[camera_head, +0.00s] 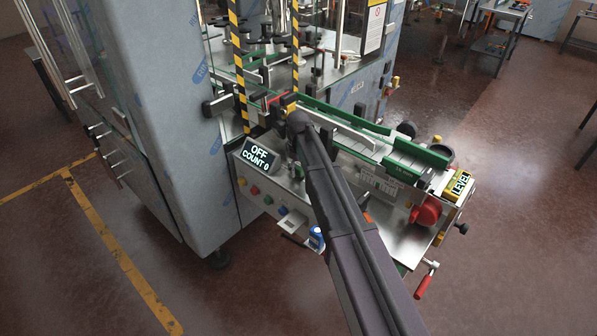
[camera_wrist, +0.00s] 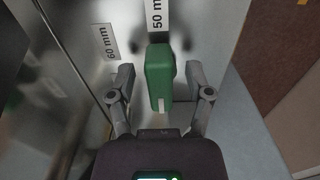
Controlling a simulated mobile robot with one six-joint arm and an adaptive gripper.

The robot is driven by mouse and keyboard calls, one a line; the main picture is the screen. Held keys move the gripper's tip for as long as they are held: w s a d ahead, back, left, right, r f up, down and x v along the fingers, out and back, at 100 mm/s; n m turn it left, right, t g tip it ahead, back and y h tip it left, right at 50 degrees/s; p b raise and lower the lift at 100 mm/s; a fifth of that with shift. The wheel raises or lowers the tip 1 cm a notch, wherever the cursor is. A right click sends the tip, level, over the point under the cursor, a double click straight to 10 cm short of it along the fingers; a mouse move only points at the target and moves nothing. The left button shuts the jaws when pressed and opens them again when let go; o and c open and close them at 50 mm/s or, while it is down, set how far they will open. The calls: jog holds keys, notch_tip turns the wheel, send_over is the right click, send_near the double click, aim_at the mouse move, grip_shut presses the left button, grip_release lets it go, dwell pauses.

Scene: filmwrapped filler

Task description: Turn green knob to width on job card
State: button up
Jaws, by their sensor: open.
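The green knob (camera_wrist: 159,72) stands out from a metal panel in the wrist view, with a white mark at its near end. My gripper (camera_wrist: 160,80) is open, one finger on each side of the knob, and contact is not clear. A "50 mm" label (camera_wrist: 157,16) is just beyond the knob, and a "60 mm" label (camera_wrist: 107,42) is to its upper left. In the head view my arm reaches the machine and hides the knob. A white sheet with small print (camera_head: 374,26) hangs at the back; I cannot tell if it is the job card.
A display (camera_head: 260,157) reads "OFF COUNT 0" above several coloured buttons. A conveyor with green guide rails (camera_head: 345,118) runs to the right. Striped posts (camera_head: 238,60) stand near my arm's tip.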

grip_shut()
dwell(0.3)
